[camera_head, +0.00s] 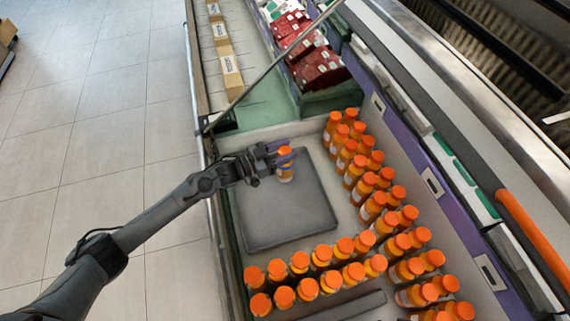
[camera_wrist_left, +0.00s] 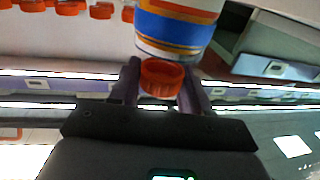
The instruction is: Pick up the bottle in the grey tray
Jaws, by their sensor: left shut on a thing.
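An orange-capped bottle (camera_head: 285,170) is at the upper part of the grey tray (camera_head: 265,226) in the head view. My left gripper (camera_head: 280,158) is shut on it near the cap. In the left wrist view the bottle (camera_wrist_left: 178,25), with a white, blue and orange label, has its orange cap between the two fingers of my left gripper (camera_wrist_left: 160,82). The head view does not clearly show whether the bottle's base touches the tray. My right gripper is in neither view.
Many orange-capped bottles (camera_head: 372,205) stand in rows right of and below the tray. A metal divider bar (camera_head: 270,68) crosses above it. Red packs (camera_head: 315,65) and yellow boxes (camera_head: 231,72) lie beyond. The rest of the tray is bare.

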